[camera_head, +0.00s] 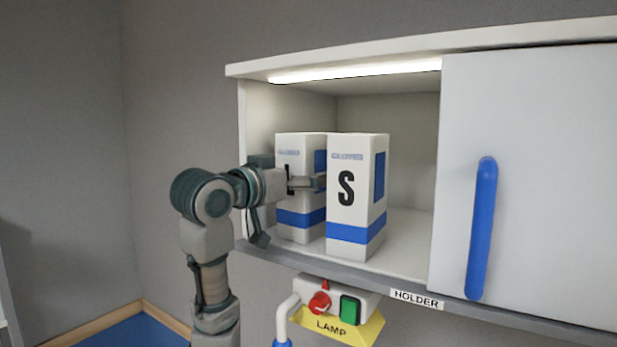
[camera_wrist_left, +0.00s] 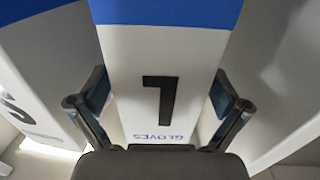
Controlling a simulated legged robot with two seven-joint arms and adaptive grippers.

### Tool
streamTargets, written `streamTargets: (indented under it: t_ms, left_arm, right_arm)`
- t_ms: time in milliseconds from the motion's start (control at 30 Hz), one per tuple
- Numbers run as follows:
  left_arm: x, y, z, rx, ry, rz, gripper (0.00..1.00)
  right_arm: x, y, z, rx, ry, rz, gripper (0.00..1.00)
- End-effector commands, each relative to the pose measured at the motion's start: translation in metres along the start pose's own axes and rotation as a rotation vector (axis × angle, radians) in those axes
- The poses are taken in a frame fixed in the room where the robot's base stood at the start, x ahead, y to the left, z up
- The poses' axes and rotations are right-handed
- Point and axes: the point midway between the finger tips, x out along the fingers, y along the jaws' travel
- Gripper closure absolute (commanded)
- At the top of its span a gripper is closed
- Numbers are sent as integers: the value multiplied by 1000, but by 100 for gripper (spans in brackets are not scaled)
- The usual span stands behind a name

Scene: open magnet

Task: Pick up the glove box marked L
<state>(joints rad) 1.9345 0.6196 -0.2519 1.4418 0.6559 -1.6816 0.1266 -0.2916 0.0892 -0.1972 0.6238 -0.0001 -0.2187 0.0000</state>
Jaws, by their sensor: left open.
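The glove box marked L (camera_head: 300,150) stands upright in the open cabinet, white with a blue band. The box marked S (camera_head: 347,215) stands just right of the L box in the head view. My right gripper is not in view.
The white cabinet (camera_head: 400,225) has a lit strip under its top and a sliding door (camera_head: 560,180) with a blue handle (camera_head: 482,230) at right. A lamp switch box (camera_head: 335,290) hangs below the shelf. Shelf room is free right of the S box.

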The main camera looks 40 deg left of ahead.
Motion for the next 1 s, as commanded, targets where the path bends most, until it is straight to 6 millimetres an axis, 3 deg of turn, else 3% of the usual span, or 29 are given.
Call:
streamTargets:
  t_ms: [133,367,667,1000]
  left_arm:
    - [14,0,-1,0,-1,1,0]
    - [14,4,-1,2,0,0,3]
    - [14,2,0,1,0,0,77]
    - [13,0,-4,0,2,1,78]
  right_arm:
    - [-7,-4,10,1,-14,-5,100]
    - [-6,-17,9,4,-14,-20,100]
    - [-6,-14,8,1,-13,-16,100]
    - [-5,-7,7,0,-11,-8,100]
